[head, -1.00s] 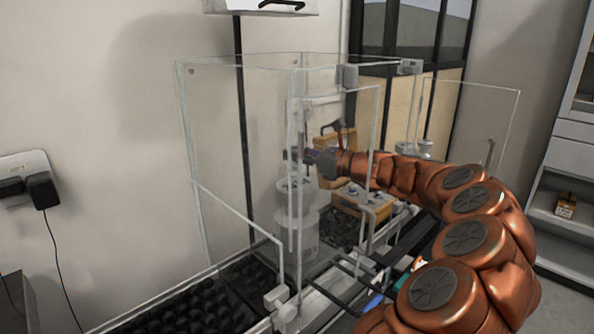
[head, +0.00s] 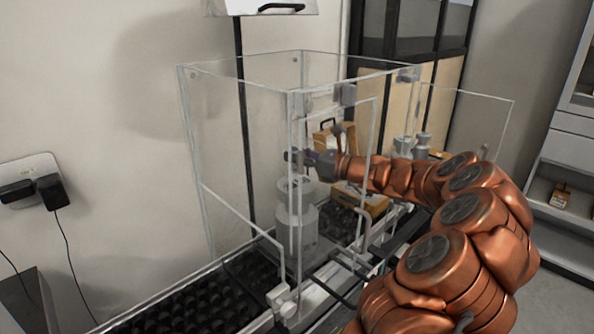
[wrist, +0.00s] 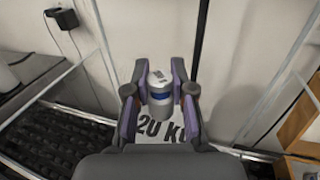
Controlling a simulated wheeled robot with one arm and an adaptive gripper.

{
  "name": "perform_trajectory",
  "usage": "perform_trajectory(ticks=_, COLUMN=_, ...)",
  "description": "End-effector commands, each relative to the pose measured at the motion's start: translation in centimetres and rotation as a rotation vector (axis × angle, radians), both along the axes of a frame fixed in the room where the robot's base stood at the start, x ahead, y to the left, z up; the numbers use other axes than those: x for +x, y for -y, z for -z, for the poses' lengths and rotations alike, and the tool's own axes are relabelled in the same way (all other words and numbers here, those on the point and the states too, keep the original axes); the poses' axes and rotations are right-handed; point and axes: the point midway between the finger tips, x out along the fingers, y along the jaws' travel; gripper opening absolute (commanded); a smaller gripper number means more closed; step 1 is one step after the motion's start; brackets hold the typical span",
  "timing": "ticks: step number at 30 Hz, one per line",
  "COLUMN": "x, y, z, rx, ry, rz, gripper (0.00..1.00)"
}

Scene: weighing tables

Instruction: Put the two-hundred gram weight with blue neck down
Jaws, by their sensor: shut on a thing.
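The small metal weight with a blue neck (wrist: 160,88) is upright between the purple-padded fingers of my gripper (wrist: 159,75) in the wrist view. The gripper is shut on it. In the head view my gripper (head: 303,157) reaches through the glass case (head: 225,150), just over a large grey cylindrical weight (head: 296,222). The held weight is too small to make out in the head view.
Clear panels and a post stand close around my arm. Wooden boxes (head: 345,140) are behind and right of the gripper. Metal weights (head: 421,145) stand further right. A black studded surface (head: 190,305) lies at the front left.

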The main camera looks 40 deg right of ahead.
Motion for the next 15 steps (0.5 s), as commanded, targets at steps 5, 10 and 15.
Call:
perform_trajectory(ticks=5, x=0.0, y=0.0, z=1.1, rx=0.002, ry=0.0, rz=0.0, gripper=0.0)
perform_trajectory(ticks=10, x=0.0, y=0.1, z=3.4, rx=0.005, ry=-0.001, rz=0.001, gripper=0.0)
perform_trajectory(ticks=15, x=0.0, y=0.1, z=4.0, rx=0.001, ry=0.002, rz=0.002, gripper=0.0)
